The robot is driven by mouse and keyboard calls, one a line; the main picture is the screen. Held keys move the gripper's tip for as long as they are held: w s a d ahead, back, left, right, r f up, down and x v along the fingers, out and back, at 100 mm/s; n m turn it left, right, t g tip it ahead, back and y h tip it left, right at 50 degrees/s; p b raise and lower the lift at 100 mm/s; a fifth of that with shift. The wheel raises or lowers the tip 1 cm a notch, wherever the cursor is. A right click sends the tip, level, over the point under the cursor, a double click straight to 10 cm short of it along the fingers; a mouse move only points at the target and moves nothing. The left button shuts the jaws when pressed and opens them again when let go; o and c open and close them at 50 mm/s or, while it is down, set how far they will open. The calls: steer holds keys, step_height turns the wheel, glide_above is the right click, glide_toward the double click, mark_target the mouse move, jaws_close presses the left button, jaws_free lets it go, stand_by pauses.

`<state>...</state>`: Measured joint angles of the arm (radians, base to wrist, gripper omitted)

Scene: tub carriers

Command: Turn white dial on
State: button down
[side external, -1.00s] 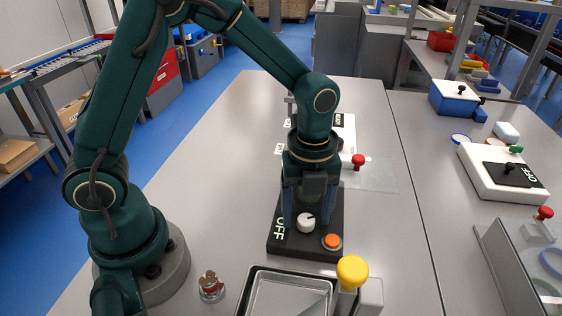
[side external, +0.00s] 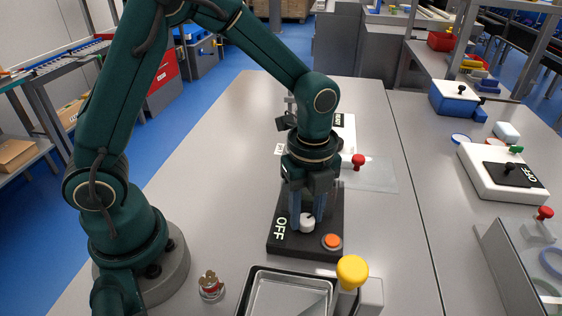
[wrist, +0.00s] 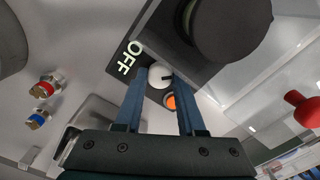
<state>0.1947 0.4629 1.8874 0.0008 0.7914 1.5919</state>
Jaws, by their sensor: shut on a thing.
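The white dial (side external: 307,222) sits on a black panel (side external: 283,247) marked OFF, left of an orange button (side external: 332,241). My gripper (side external: 302,222) points down over the panel, its blue fingers on either side of the dial and shut on it. In the wrist view the dial (wrist: 159,76) shows between the fingers, with a dark mark on its face toward the right. The orange button (wrist: 170,102) is close by. The panel's far part is hidden by my wrist in the side view.
A metal tray (side external: 290,292) and a yellow knob (side external: 352,271) stand just in front of the panel. A red knob (side external: 358,160) rises behind it. A small metal fitting (side external: 210,286) stands at front left. Bare table lies left of the panel.

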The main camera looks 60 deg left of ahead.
steer(key=shift+n, duration=1.1)
steer(key=c, duration=0.5)
jaws_free()
